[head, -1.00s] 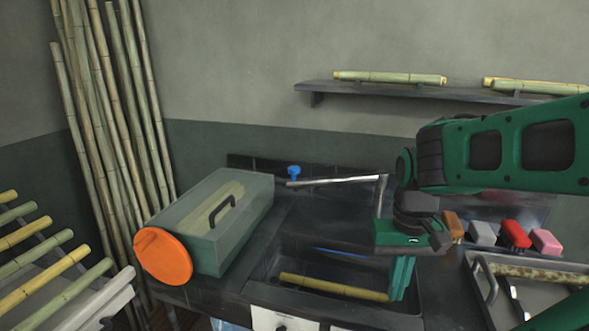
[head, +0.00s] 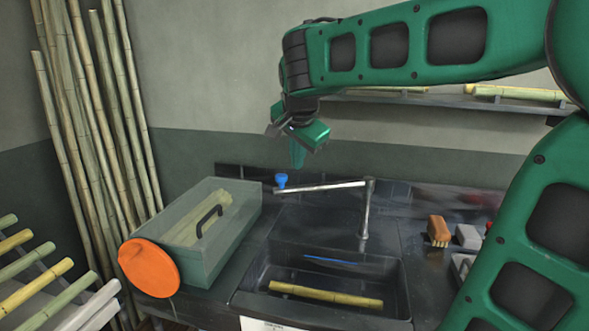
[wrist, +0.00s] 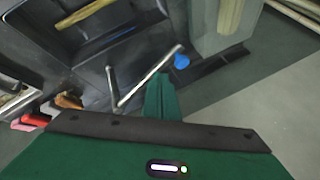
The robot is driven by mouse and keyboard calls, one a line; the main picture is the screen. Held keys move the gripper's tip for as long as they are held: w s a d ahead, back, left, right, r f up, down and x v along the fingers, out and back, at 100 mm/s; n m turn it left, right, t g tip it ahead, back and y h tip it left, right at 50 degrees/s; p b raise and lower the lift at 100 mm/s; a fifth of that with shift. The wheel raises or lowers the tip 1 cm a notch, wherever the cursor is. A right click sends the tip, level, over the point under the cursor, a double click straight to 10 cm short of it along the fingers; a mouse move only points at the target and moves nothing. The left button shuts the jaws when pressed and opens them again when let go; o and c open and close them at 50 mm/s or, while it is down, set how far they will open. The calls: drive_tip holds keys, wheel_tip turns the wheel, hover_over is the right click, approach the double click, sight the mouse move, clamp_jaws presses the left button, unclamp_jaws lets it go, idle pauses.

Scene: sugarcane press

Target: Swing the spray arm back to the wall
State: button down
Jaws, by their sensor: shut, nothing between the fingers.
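The spray arm (head: 322,186) is a thin metal pipe reaching left from the top of an upright post (head: 365,215) behind the sink.
The dark sink (head: 325,310) holds a cane piece (head: 325,293). A clear-sided box (head: 205,225) with an orange disc stands left of it. Brushes (head: 438,230) are to the right. A shelf (head: 400,100) is on the wall (head: 210,80). Tall canes (head: 95,110) lean at left.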

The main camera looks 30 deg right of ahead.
drive_tip(key=w+d+f, duration=0.2)
drive_tip(key=w+f, duration=0.6)
drive_tip(key=shift+w, duration=0.15)
